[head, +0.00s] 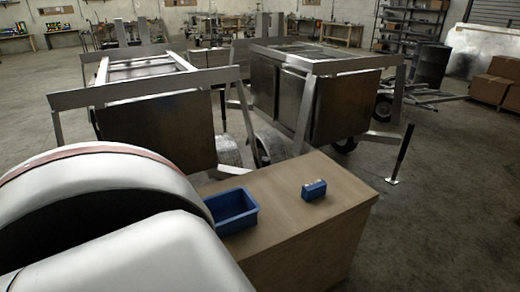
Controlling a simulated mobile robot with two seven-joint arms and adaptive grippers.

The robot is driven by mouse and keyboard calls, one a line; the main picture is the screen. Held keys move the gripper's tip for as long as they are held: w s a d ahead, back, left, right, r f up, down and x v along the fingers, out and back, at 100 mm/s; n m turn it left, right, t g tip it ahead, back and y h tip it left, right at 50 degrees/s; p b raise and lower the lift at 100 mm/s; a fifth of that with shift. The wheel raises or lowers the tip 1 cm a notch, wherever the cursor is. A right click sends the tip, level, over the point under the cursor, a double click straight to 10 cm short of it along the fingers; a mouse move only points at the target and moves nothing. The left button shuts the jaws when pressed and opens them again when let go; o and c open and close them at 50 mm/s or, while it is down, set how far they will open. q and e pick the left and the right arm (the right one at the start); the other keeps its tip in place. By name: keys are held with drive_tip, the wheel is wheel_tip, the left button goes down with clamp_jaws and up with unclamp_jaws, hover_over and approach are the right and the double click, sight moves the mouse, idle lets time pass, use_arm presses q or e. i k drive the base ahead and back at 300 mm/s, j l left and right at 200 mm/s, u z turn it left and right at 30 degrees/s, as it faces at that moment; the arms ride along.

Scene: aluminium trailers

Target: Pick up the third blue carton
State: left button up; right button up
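One small blue carton (314,190) with a paler patch on its top lies on the right part of a brown box-like table (290,230). An open blue bin (233,211) stands to its left on the same top, a short gap apart. The part of the bin's inside that I see looks empty; I see no other blue carton. Neither of my grippers is in view.
My own white body part fills the lower left. Two aluminium trailers (157,120) (335,105) stand behind the table. A trailer jack leg (402,153) stands to the right. Brown cardboard boxes (490,88) sit far right.

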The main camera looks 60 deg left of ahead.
sight(311, 191)
drive_tip(key=u, duration=1.3)
